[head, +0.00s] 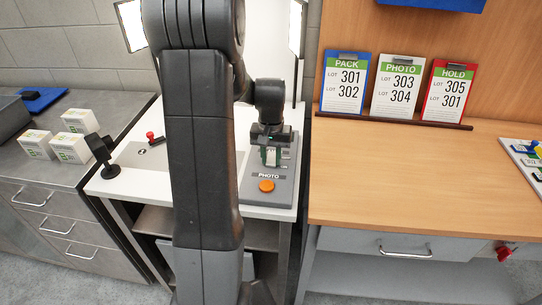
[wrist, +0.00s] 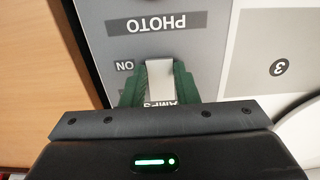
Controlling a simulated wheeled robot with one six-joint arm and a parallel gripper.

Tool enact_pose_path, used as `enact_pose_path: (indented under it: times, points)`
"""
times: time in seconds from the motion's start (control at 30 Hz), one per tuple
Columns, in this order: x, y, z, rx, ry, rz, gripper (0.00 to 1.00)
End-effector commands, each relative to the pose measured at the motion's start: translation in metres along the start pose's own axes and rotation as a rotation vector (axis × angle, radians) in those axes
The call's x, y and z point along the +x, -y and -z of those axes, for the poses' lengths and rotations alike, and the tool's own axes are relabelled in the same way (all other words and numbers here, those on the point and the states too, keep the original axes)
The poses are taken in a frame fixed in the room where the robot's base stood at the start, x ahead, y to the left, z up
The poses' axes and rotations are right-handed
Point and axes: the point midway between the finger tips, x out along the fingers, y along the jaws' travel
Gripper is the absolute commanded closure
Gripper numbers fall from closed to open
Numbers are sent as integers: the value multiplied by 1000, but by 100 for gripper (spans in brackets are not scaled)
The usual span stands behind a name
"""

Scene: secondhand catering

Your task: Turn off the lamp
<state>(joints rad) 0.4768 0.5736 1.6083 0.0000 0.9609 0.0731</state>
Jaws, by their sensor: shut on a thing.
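In the wrist view the panel (wrist: 205,60) shows PHOTO, ON and partly hidden "AMPS" lettering, all upside down. A pale switch lever (wrist: 160,78) stands beside the ON mark. My gripper (head: 271,157) is over the panel, its green fingers (wrist: 158,88) shut on the lever from both sides. The lever's base is partly hidden. Two bright white lamp panels, left (head: 131,25) and right (head: 295,28), look lit.
The orange button (head: 266,186) is just in front of my gripper. Left of my arm are a red-knobbed lever (head: 150,136) and a black stand (head: 103,152). White boxes (head: 76,121) sit on the left counter. The wooden bench (head: 400,165) on the right is mostly clear.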

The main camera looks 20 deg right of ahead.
Motion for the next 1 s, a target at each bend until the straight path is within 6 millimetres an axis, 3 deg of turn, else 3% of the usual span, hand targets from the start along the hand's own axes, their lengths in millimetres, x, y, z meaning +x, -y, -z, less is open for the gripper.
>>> enact_pose_path:
  times: [0.53, 0.93, 0.97, 1.0]
  points:
    - [-5, 0, 8, 0, 240, 1, 96]
    - [-3, 0, 9, 0, 257, 0, 96]
    - [-3, 0, 9, 0, 257, 0, 69]
    - [-3, 0, 9, 0, 257, 0, 61]
